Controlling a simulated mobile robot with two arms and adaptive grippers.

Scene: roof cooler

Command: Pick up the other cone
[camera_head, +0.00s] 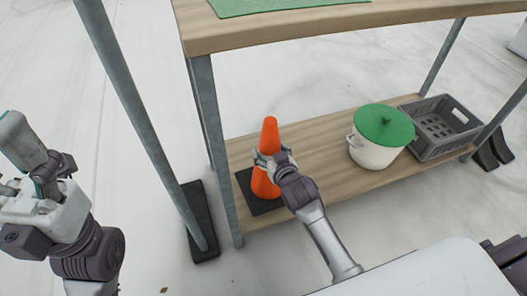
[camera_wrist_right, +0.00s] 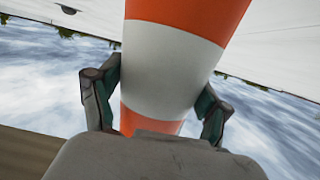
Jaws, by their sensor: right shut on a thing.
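An orange traffic cone (camera_head: 269,137) with a dark square base stands upright on the lower wooden shelf, at its left end. My right gripper (camera_head: 268,160) is shut on the cone around its middle. In the right wrist view the cone (camera_wrist_right: 170,65) shows orange and white bands, and the gripper's two fingers (camera_wrist_right: 160,100) press on both sides of the white band. My left gripper (camera_head: 12,185) is at the left edge of the head view, away from the shelf. Its fingertips are partly cut off by the frame.
A white pot (camera_head: 374,152) with a green lid and a grey crate (camera_head: 437,150) stand right of the cone on the lower shelf (camera_head: 330,172). The upper shelf (camera_head: 290,28) bears a green mat (camera_head: 285,4). Grey posts (camera_head: 217,150) rise close left of the cone.

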